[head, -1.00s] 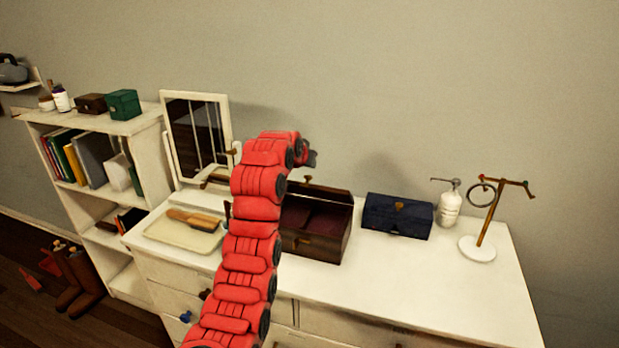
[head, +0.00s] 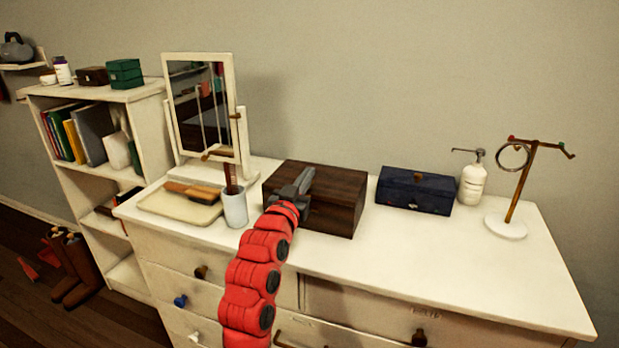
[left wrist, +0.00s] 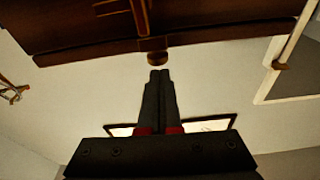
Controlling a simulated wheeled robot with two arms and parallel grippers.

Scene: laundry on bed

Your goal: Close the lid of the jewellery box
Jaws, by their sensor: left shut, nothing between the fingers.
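The jewellery box (head: 335,190) is a dark brown wooden box on the white dresser. Its lid lies down flat across the top, and no inside shows in the head view. My left gripper (head: 304,180) is shut and empty, at the left front part of the box, over its lid edge. In the left wrist view, the shut fingertips (left wrist: 158,74) point at a small knob (left wrist: 153,57) on the brown box (left wrist: 215,28), very close to it. I cannot tell whether they touch. My right gripper is not in view.
On the dresser (head: 450,260) stand a cup with a brush (head: 234,208), a tray (head: 165,208), a mirror (head: 205,155), a navy box (head: 415,190), a soap bottle (head: 472,183) and a ring stand (head: 505,228). The dresser's front right is clear.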

